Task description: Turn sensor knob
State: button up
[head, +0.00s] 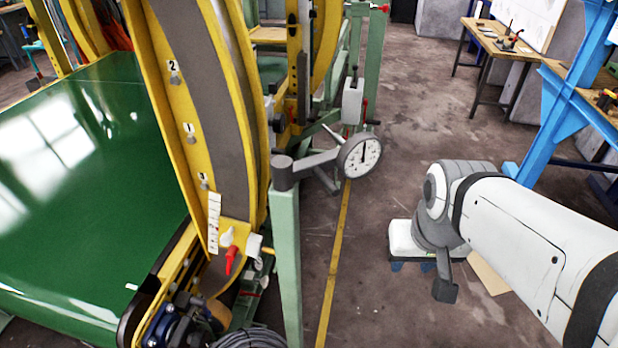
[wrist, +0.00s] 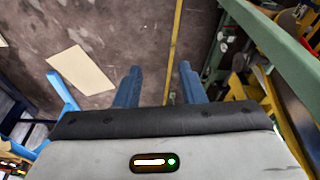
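No part is clearly marked as the sensor knob. In the head view, a red knob (head: 232,260) and a white knob (head: 226,237) sit low on the yellow ring frame (head: 175,110).
A green post (head: 287,260) with a grey arm stands between the knobs and my gripper. A green conveyor belt (head: 80,180) fills the left. A blue frame (head: 560,100) and workbenches are at the right. A flat tan sheet (wrist: 82,70) lies on the otherwise mostly clear floor.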

jog(key=shift+o, duration=0.4)
jog(key=shift+s, duration=0.15)
jog(key=shift+o, duration=0.6)
jog(key=w+a+f+m+g+y+p, duration=0.2)
jog(key=w+a+f+m+y+p, duration=0.2)
jog(key=w+a+f+m+y, duration=0.65)
jog(key=w+a+f+m+g+y+p, duration=0.1)
jog(key=f+m+g+y+p, duration=0.15)
jog(key=f+m+y, duration=0.85)
jog(key=a+r+m+h+p, duration=0.2)
jog(key=a+r+m+h, duration=0.1)
jog(key=a+r, duration=0.2)
jog(key=a+t, duration=0.1)
jog(key=a, duration=0.1)
jog(key=shift+s+a+r+m, duration=0.2)
jog(key=shift+s+a+m, duration=0.05)
jog(key=shift+a+m, duration=0.15)
jog(key=shift+h, duration=0.25)
jog(key=shift+c, duration=0.4)
jog(key=c, duration=0.6)
